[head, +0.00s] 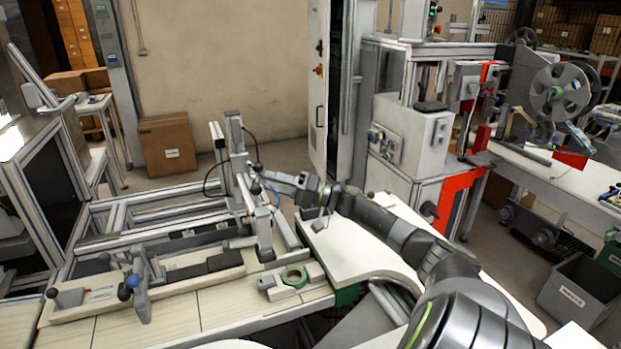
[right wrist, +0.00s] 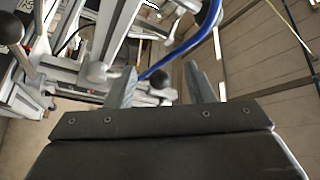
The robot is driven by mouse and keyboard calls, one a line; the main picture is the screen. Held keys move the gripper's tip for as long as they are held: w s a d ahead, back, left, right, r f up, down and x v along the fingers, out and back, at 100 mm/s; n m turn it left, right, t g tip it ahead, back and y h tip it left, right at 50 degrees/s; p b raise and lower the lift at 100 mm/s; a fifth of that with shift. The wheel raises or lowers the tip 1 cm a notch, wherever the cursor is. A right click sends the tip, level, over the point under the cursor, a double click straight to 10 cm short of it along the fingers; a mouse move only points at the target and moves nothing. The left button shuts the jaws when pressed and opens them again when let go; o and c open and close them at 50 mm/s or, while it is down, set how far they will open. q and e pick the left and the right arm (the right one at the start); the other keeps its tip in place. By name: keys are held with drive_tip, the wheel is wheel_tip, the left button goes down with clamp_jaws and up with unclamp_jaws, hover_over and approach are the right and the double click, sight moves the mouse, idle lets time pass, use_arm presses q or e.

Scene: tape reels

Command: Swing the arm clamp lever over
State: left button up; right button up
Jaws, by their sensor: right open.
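The arm clamp stands upright on the fixture at the bench's back edge, with a metal frame (head: 238,160). A lever with a black ball knob (head: 258,167) sticks out on its right side; I cannot tell for certain that it is the task's lever. My right gripper (head: 272,177) reaches in from the right, close beside the knob. In the right wrist view, a black ball knob (right wrist: 160,79) shows between the two open fingers (right wrist: 160,72), nearer the left one. Contact cannot be told. My left gripper is not in view.
A low fixture with ball-knob levers (head: 140,280) stands at the left. A blue hose (right wrist: 190,42) crosses near the fingers. A white curved tabletop (head: 345,247) lies under my right arm.

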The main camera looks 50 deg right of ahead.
drive_tip(key=b+v, duration=0.3)
drive_tip(key=v, duration=1.3)
